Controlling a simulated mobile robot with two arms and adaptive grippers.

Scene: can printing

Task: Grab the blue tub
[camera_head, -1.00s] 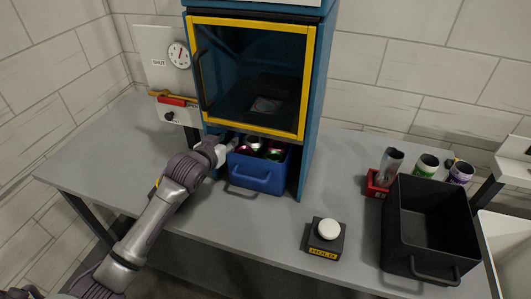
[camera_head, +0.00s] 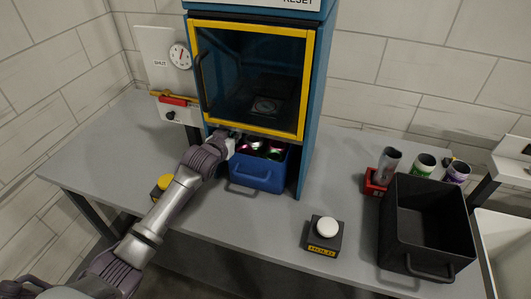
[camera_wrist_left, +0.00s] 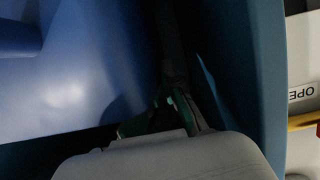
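The blue tub (camera_head: 256,178) sits in the open bay under the machine's window, with several cans inside and its handle facing front. It also fills the upper left of the left wrist view (camera_wrist_left: 75,85). My left gripper (camera_head: 230,138) is at the tub's left rim, between the tub and the bay's left wall, and the machine partly hides it. In the left wrist view its dark fingers (camera_wrist_left: 168,112) are in shadow beside the tub. Whether they touch or grip the tub wall is unclear. My right gripper is not in view.
The machine (camera_head: 312,110) has a yellow-framed window above the tub. A yellow button (camera_head: 164,182) stands near my left arm. A HOLD button box (camera_head: 325,236), a black bin (camera_head: 425,258) and several cans (camera_head: 424,165) are to the right. The table centre is clear.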

